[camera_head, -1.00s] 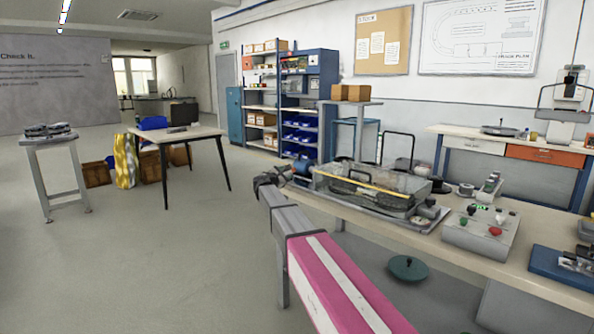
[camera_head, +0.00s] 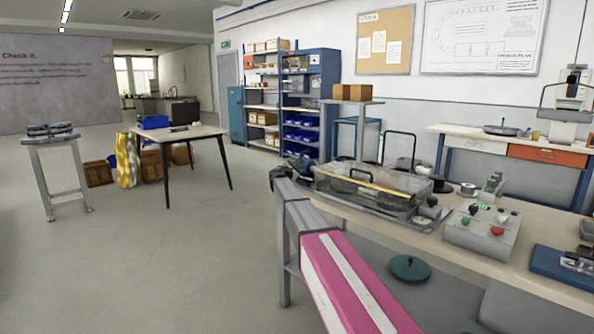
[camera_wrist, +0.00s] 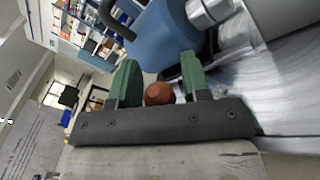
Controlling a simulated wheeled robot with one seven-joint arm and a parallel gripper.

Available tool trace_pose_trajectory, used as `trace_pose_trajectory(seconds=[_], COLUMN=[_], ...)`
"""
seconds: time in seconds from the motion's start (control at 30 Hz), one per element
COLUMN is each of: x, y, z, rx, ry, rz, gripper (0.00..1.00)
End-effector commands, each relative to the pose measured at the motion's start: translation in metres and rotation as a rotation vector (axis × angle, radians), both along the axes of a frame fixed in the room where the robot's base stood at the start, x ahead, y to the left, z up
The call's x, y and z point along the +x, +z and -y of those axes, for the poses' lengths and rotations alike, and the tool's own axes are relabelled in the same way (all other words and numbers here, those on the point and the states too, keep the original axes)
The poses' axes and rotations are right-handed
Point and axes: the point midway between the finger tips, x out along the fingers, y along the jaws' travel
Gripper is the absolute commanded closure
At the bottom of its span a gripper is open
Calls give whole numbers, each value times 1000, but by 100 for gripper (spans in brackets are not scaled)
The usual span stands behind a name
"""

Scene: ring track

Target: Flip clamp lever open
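In the wrist view my gripper (camera_wrist: 160,80) has two green fingers standing apart. A round red-brown knob (camera_wrist: 158,94) sits between them, with a small gap visible on each side. It looks like the end of the clamp lever; the lever's shaft and pivot are hidden. A blue rounded body (camera_wrist: 168,38) with a silver cylinder (camera_wrist: 208,10) lies just beyond the fingers. In the head view my gripper (camera_head: 281,176) is a small dark shape at the left end of the bench, beside the fixture (camera_head: 365,188); its fingers cannot be made out there.
The workbench (camera_head: 455,238) carries a control box (camera_head: 484,228) with coloured buttons and a blue device (camera_head: 562,266) at the right. A dark green disc (camera_head: 410,268) is below the bench edge. The floor (camera_head: 170,270) to the left is open.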

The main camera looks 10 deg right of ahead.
Motion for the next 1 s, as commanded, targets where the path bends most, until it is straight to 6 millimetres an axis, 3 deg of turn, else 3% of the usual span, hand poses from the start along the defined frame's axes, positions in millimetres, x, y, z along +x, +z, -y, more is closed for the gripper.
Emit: trace_pose_trajectory(seconds=[0.03, 0.1, 0.13, 0.57, 1.0], x=[0, 0, 0, 4, 23], y=[0, 0, 0, 2, 6], z=[0, 0, 0, -3, -16], rx=[0, 0, 0, -42, -252], ry=[0, 0, 0, 0, 0], rz=[0, 0, 0, -58, -348], gripper=[75, 98, 100, 100, 100])
